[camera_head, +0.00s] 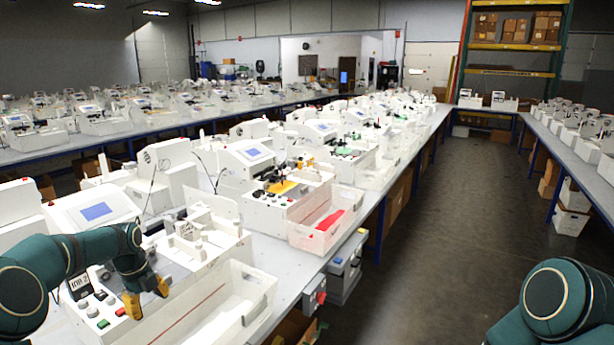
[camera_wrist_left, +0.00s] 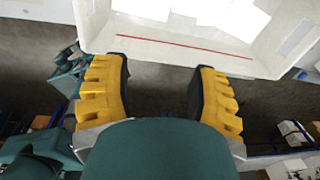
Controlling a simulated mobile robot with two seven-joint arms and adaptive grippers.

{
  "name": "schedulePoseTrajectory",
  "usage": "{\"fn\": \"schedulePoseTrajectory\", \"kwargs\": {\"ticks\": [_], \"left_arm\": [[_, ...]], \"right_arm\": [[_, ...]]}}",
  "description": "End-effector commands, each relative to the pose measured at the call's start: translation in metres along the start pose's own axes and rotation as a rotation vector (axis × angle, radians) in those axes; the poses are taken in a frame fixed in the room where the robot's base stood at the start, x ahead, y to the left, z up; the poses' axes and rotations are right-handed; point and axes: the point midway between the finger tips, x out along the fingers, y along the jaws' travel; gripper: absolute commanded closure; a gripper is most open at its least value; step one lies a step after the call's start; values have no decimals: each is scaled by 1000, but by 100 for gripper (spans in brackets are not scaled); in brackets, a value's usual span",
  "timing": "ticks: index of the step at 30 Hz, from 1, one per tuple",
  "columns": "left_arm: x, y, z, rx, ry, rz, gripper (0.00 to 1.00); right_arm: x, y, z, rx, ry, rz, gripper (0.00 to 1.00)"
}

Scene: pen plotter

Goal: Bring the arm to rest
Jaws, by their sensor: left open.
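My left arm (camera_head: 85,250) comes in from the left, bent over the near machine. My left gripper (camera_head: 146,300) has yellow fingers and hangs above the front of the machine, beside its buttons and the white bin. In the left wrist view the gripper (camera_wrist_left: 160,90) is open with nothing between its fingers. Beyond the fingertips is a white bin (camera_wrist_left: 190,45) with a red line and white sheets inside. My right arm (camera_head: 560,300) shows only as a dark green link at the lower right, and its gripper is out of the picture.
The near machine has a blue screen (camera_head: 96,211) and a long white bin (camera_head: 225,310) in front. A second machine's bin (camera_head: 322,225) holds something red. Grey control boxes (camera_head: 345,268) stick out at the table edge. The aisle (camera_head: 470,200) to the right is clear floor.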

Motion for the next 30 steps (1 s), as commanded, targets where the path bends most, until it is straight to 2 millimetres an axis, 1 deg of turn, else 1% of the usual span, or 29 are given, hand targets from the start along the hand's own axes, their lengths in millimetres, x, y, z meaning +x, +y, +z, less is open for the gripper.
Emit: {"fn": "schedulePoseTrajectory", "kwargs": {"ticks": [1, 2, 3, 5, 6, 8, 9, 11, 12, 14, 15, 17, 18, 20, 21, 24, 27, 30], "left_arm": [[28, -7, -19, -56, 20, -12, 41], [41, -12, -29, -99, 31, -23, 41], [60, -17, -45, -162, 48, -37, 41], [90, -24, -72, -268, 78, -55, 41], [109, -27, -90, -346, 100, -66, 41], [138, -29, -120, -472, 136, -77, 41], [157, -29, -141, -562, 161, -81, 41], [183, -26, -171, -700, 198, -80, 41], [199, -22, -191, -794, 221, -77, 41], [222, -13, -221, -937, 254, -67, 41], [236, -6, -240, -1035, 274, -58, 41], [255, 6, -268, -1185, 301, -40, 41], [266, 16, -285, -1285, 315, -26, 41], [281, 34, -310, -1438, 332, -3, 41], [290, 46, -325, -1540, 340, 12, 41], [305, 76, -355, -1768, 347, 46, 41], [313, 101, -375, -1949, 345, 68, 41], [316, 118, -386, -2071, 340, 77, 41]], "right_arm": [[8, 2, 1, -1, 0, 0, 100], [11, 3, 1, -1, 0, 0, 100], [15, 5, 2, -2, -1, 1, 100], [21, 7, 3, -1, -1, 2, 100], [25, 9, 4, -1, -2, 2, 100], [32, 11, 6, -1, -3, 3, 100], [36, 13, 6, 0, -4, 4, 100], [43, 15, 8, 0, -5, 5, 100], [47, 17, 8, -1, -6, 5, 100], [54, 19, 10, -1, -6, 6, 100], [58, 21, 10, -1, -7, 7, 100], [65, 23, 12, -1, -8, 8, 100], [69, 25, 13, 0, -9, 8, 100], [76, 27, 14, 0, -10, 9, 100], [80, 29, 15, 0, -10, 10, 100], [89, 32, 16, 0, -12, 11, 100], [95, 34, 17, -1, -12, 12, 100], [99, 36, 18, -1, -12, 13, 100]]}}
